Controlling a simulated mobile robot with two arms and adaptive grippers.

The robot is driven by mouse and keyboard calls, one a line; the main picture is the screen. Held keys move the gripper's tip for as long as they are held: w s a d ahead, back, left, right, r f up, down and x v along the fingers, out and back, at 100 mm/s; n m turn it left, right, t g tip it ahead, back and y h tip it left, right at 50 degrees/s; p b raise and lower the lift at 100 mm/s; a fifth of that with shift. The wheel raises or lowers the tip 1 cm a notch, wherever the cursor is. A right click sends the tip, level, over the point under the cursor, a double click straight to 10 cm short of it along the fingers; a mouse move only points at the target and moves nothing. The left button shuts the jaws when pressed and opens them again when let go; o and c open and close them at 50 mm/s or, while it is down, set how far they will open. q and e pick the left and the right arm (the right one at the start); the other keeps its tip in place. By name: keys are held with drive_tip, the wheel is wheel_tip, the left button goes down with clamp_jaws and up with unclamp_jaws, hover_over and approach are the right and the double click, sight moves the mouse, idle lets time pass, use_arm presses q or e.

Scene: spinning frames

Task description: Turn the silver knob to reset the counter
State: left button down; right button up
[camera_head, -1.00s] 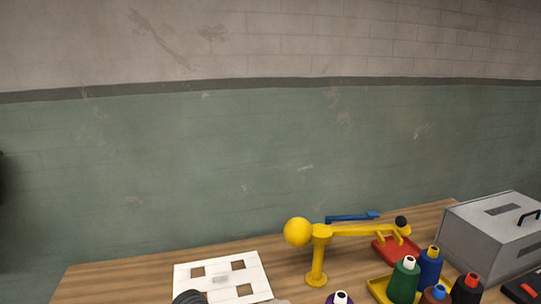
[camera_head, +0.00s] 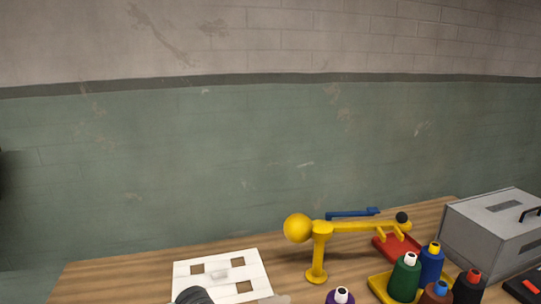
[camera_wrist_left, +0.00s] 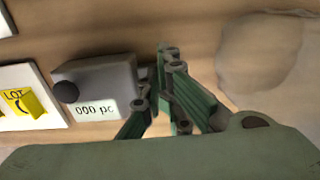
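In the left wrist view a grey counter box (camera_wrist_left: 95,82) lies left of my gripper, with a white display (camera_wrist_left: 95,109) reading "000 pc" and a dark round knob (camera_wrist_left: 66,91) at its left end. My left gripper (camera_wrist_left: 155,85), with green fingers, is at the box's right end. A small dark part shows there between box and fingers; I cannot tell whether it is the silver knob or whether the fingers touch it. The finger gap is partly hidden. My right gripper is not in view.
A white board with square openings (camera_head: 255,264) lies on the wooden table (camera_head: 110,280). A yellow winding arm (camera_head: 318,245), several thread cones (camera_head: 404,280), a red tray (camera_head: 391,247) and a grey metal box (camera_head: 490,230) stand to the right. A yellow "LOT" card (camera_wrist_left: 22,101) lies beside the counter.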

use_arm(q)
drive_tip(key=shift+s+a+f, duration=0.15)
drive_tip(key=shift+f, duration=0.1)
drive_tip(key=shift+w+r+b, duration=0.15)
drive_tip(key=shift+w+b, duration=0.15)
drive_tip(key=shift+w, duration=0.05)
drive_tip(key=shift+w+a+r+p, duration=0.1)
drive_tip(key=shift+w+r+p, duration=0.05)
drive_tip(key=shift+r+p, duration=0.4)
wheel_tip(320, 180, up, 5)
drive_tip(key=p, duration=0.3)
drive_tip(key=shift+r, duration=0.1)
drive_tip(key=shift+w, duration=0.1)
